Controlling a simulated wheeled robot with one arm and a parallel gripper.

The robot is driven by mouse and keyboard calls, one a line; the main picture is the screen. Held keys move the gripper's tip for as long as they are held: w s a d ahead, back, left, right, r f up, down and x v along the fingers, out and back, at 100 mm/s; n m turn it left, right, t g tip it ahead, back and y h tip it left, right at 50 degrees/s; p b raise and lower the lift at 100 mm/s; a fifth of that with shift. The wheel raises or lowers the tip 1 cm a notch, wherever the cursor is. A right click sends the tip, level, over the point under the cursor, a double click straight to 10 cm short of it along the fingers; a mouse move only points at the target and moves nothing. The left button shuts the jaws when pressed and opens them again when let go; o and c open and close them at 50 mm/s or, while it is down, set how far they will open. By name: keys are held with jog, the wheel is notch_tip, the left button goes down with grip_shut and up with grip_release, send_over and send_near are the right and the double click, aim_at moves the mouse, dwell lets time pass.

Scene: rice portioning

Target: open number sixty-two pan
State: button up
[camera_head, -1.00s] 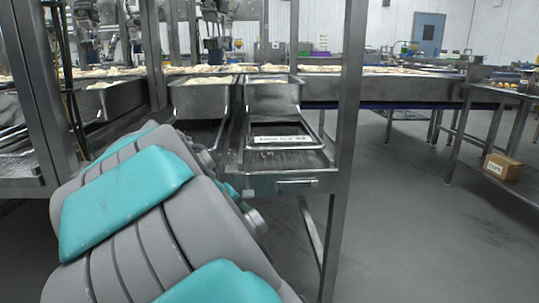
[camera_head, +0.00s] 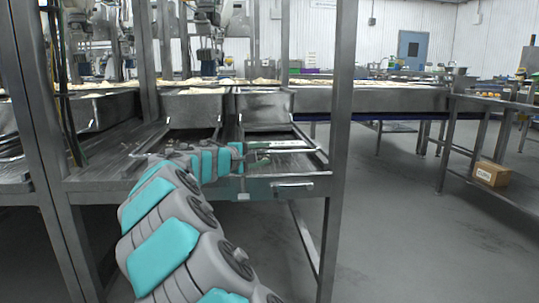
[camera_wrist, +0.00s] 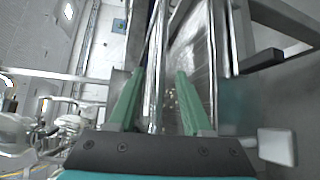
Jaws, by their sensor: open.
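Two metal pans hang side by side over sloped trays at the front of the steel line. The right pan (camera_head: 264,107) has a wire frame reaching forward over its tray (camera_head: 283,163). No number is readable, so I cannot tell for certain which is sixty-two. My gripper (camera_head: 265,149) is over the right tray, around the front of the wire frame, hiding part of it. In the wrist view my gripper (camera_wrist: 160,82) has its two green fingers apart, with a metal rod (camera_wrist: 157,60) between them. I cannot tell whether they touch it.
A second pan (camera_head: 192,108) stands to the left. A steel post (camera_head: 340,130) rises close to the right of the tray. A drawer-like handle (camera_head: 292,187) is on the front panel. The floor to the right is clear, with a cardboard box (camera_head: 492,173) on a lower shelf.

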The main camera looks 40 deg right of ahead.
aim_at(267, 153)
jog(key=shift+x, duration=1.75)
grip_shut()
